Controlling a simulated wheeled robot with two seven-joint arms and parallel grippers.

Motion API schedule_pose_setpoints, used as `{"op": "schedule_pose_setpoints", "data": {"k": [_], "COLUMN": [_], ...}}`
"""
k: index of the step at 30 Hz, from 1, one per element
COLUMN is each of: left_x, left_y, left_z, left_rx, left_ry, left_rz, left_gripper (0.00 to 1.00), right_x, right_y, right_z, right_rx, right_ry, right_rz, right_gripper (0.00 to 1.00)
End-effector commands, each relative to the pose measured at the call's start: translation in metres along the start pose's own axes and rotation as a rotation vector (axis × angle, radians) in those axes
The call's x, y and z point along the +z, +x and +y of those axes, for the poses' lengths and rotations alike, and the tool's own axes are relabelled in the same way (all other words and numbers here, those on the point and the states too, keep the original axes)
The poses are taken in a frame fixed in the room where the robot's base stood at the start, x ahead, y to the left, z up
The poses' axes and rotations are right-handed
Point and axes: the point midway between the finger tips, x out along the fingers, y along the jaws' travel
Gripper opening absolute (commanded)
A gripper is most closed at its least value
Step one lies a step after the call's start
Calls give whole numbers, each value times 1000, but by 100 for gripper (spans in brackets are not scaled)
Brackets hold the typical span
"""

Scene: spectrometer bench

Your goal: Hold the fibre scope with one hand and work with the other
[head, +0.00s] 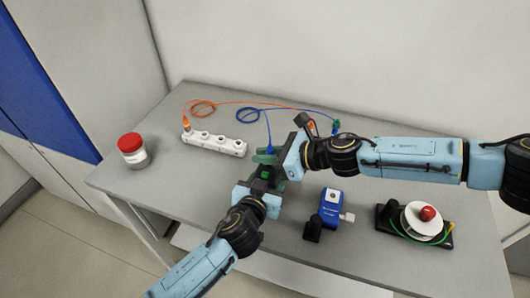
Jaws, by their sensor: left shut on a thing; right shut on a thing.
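My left gripper (262,182) is shut on a dark thing with a bright green patch (265,174), which looks like the fibre scope; the fingers cover most of it. My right gripper (276,168) comes in from the right and is shut, its tips right beside the left ones. What it grips is largely hidden. The blue end (269,150) of a blue cable (266,128) comes down at these tips, by a green part. I cannot tell whether that end is gripped or touches the dark thing.
On the grey bench (165,170) stand a white port strip (215,145) with an orange connector (186,127), a red-lidded jar (133,150), a blue device (331,206) with a white knob, a small black block (313,230) and a white reel (422,222) on a black base. The front left is bare.

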Motion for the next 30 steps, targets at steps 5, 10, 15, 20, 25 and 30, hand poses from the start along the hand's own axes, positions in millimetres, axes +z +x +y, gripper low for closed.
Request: {"op": "schedule_pose_setpoints", "data": {"k": [5, 10, 15, 20, 25, 30], "left_x": [1, 1, 1, 1, 1, 1], "left_y": [0, 0, 0, 0, 0, 0], "left_z": [0, 0, 0, 0, 0, 0], "left_rx": [0, 0, 0, 0, 0, 0], "left_ry": [1, 1, 1, 1, 0, 0], "left_rz": [-2, -2, -2, -2, -2, -2], "left_gripper": [22, 22, 22, 22, 22, 22], "right_x": [0, 0, 0, 0, 0, 0], "right_y": [0, 0, 0, -9, -37, -73], "right_z": [0, 0, 0, -2, -1, -2], "right_rx": [0, -1, -1, -3, -4, -5], "right_ry": [0, 0, 0, 1, 1, 2], "right_rz": [0, 0, 0, 1, 0, 0], "right_gripper": [25, 39, 39, 39, 39, 39]}}
